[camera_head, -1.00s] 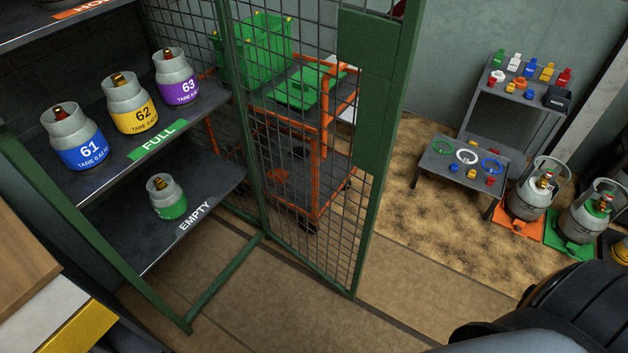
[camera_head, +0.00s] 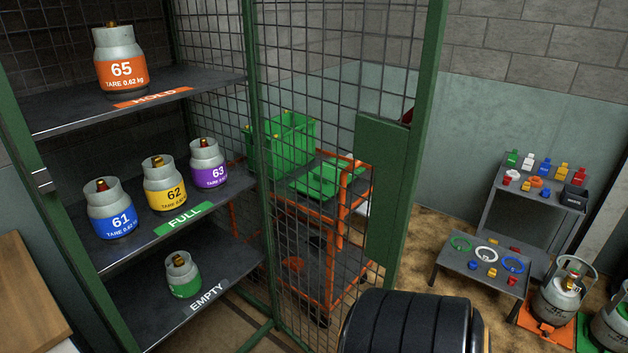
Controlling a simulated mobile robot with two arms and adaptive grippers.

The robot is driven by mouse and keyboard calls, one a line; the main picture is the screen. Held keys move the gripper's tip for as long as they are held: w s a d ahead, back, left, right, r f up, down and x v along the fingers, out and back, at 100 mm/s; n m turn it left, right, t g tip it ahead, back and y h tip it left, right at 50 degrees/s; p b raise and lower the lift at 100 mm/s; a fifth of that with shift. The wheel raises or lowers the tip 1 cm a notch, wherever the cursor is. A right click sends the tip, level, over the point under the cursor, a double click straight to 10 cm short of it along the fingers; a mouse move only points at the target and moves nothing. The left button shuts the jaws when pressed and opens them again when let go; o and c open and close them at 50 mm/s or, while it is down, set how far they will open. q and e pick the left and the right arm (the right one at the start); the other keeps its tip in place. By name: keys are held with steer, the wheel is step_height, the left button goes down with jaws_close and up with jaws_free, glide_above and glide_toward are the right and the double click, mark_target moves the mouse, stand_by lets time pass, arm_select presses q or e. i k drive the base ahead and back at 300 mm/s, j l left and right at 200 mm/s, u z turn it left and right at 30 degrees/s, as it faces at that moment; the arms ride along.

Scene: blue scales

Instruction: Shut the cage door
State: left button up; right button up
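The cage door (camera_head: 432,80) is a green-framed wire-mesh panel with a solid green plate (camera_head: 388,190) near its free edge. It stands swung open, out to the right of the cage's front opening. The cage (camera_head: 60,250) is green-framed and its shelves are exposed at the left. A black ribbed part of my own arm stands at the bottom, in front of the door's lower free corner, and hides it. Neither of my grippers shows in the view.
The shelves hold orange cylinder 65 (camera_head: 120,60), cylinders 61 (camera_head: 114,212), 62 (camera_head: 165,187) and 63 (camera_head: 208,166), and a small green-banded one (camera_head: 183,277). An orange trolley (camera_head: 330,270) shows through the mesh. A grey stand (camera_head: 540,195) is right.

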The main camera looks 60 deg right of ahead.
mark_target(395, 149)
steer(key=k+l, duration=0.1)
steer(key=l, duration=0.35)
steer(key=k+l, duration=0.1)
steer(key=l, duration=0.35)
steer(key=k+l, duration=0.1)
steer(key=l, duration=0.4)
steer(key=k+l, duration=0.1)
steer(key=l, duration=0.35)
steer(key=k+l, duration=0.15)
steer(key=l, duration=0.3)
steer(key=k+l, duration=0.1)
steer(key=l, duration=0.35)
steer(key=k+l+u, duration=0.1)
steer(key=l, duration=0.4)
steer(key=k+l, duration=0.1)
steer(key=l, duration=0.35)
